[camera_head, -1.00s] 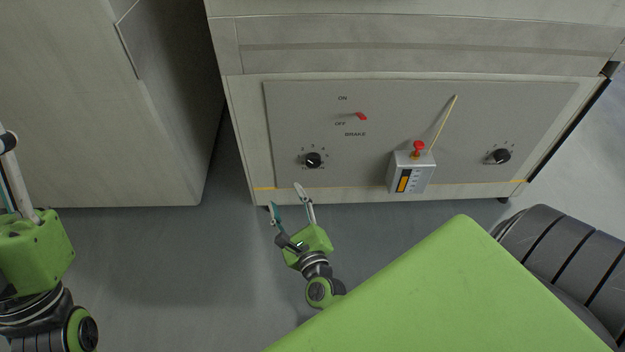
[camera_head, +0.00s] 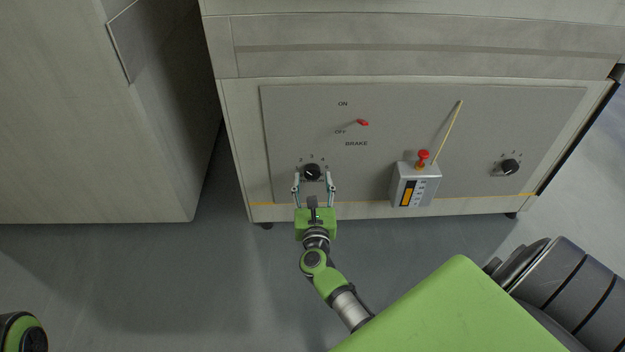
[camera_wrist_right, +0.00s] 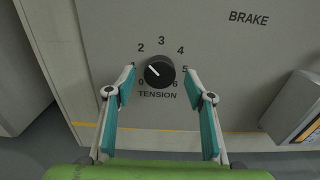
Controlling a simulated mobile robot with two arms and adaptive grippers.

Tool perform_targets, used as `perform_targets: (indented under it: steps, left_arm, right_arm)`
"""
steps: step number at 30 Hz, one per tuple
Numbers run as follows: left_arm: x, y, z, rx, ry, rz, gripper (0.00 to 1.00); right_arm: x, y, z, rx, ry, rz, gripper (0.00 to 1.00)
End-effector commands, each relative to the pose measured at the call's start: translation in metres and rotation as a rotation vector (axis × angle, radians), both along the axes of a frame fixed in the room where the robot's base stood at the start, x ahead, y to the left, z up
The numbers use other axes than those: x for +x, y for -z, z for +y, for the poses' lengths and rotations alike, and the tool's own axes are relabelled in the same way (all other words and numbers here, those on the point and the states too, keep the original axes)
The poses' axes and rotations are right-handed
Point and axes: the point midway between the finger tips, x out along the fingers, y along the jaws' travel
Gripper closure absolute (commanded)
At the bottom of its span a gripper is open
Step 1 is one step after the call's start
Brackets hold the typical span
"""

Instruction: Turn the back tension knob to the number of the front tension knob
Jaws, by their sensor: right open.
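A black tension knob (camera_head: 312,172) sits low on the left of the grey panel. In the right wrist view this knob (camera_wrist_right: 159,72) has a white mark pointing up-left, on a dial with 0 and 2 to 6 legible; 1 is hidden, apparently by the left finger. Another black knob (camera_head: 510,167) is at the panel's right; its setting is too small to read. I cannot tell which knob is labelled front or back. My right gripper (camera_head: 313,178) is open, its fingers on either side of the left knob, with no clear contact. My left gripper is out of view.
The grey panel (camera_head: 300,110) also has a red brake switch (camera_head: 363,122) near OFF. A grey box (camera_head: 414,186) with a red button and a thin yellow rod stick out between the knobs. A cabinet (camera_head: 95,150) stands at left. The floor in front is clear.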

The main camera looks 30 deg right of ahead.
Motion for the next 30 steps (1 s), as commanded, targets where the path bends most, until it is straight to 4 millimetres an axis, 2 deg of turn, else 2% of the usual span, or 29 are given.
perform_targets:
  steps: [6, 15, 16, 20, 30]
  left_arm:
    - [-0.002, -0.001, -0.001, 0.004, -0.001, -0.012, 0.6]
    - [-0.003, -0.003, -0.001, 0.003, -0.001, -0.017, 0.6]
    - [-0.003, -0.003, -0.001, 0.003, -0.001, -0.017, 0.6]
    - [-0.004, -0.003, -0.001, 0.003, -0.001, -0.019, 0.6]
    - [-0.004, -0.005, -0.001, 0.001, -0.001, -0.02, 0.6]
  right_arm:
    - [0.017, 0.001, -0.01, 0.001, -0.001, 0.001, 0.51]
    - [0.019, 0.0, -0.012, 0.0, -0.001, 0.001, 0.51]
    - [0.019, 0.0, -0.012, 0.0, -0.001, 0.001, 0.53]
    - [0.019, 0.0, -0.012, 0.0, -0.001, 0.001, 0.87]
    - [0.019, 0.0, -0.011, -0.017, 0.0, 0.012, 0.89]
